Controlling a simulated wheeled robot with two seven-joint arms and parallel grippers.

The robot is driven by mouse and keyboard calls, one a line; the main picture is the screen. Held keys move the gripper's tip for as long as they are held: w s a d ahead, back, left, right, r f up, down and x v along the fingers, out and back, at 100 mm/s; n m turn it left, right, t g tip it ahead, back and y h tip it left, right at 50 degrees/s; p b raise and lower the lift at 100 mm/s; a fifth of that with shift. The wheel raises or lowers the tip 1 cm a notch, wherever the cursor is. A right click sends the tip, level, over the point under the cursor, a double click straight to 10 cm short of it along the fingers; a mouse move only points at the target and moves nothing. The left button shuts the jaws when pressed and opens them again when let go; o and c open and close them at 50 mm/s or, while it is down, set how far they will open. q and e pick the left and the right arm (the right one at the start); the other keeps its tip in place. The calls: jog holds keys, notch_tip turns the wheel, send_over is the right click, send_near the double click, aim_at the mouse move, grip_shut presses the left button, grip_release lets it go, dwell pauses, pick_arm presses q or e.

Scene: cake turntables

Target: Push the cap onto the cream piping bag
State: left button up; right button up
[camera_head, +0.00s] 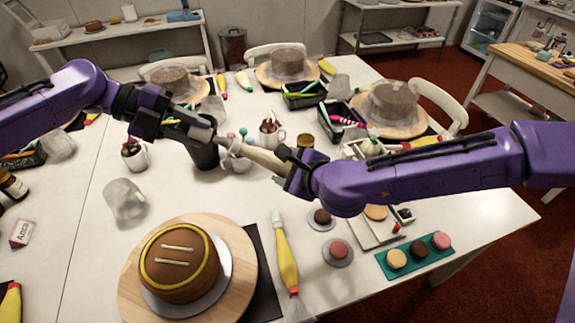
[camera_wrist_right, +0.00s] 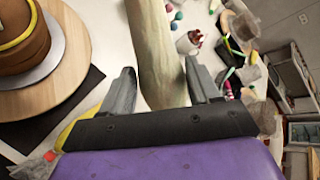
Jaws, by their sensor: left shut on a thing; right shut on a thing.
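The cream piping bag (camera_head: 264,161) is held above the table, its narrow end pointing left. My right gripper (camera_head: 291,174) is shut on its wide end; in the right wrist view the bag (camera_wrist_right: 158,50) runs between the two fingers (camera_wrist_right: 163,90). My left gripper (camera_head: 203,131) is shut on a small pale piece, apparently the cap, mostly hidden by the fingers. The bag's narrow end is close to the left fingertips, near a pale blurred shape (camera_head: 228,142). I cannot tell whether cap and bag touch.
A decorated mug (camera_head: 271,133) is behind the bag. In front are a chocolate cake (camera_head: 179,268) on a wooden turntable (camera_head: 241,262) and a yellow piping bag (camera_head: 285,256). Clear table lies around the glass (camera_head: 125,201).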

pick_arm(q)
jog(key=shift+x, duration=0.95)
jog(key=shift+x, duration=1.3)
dwell(0.7)
jog(key=shift+a+r, duration=0.1)
jog(key=v, duration=0.8)
dwell(0.6)
jog(key=shift+w+d+f+n, duration=0.1)
jog(key=shift+d+f+n, duration=0.05)
jog(key=shift+d+f, duration=0.35)
jog(key=shift+d+f+n, duration=0.15)
jog(key=shift+d+f, duration=0.15)
jog(key=shift+d, duration=0.35)
jog(key=shift+d+f, duration=0.15)
jog(key=shift+d, duration=0.1)
dwell(0.6)
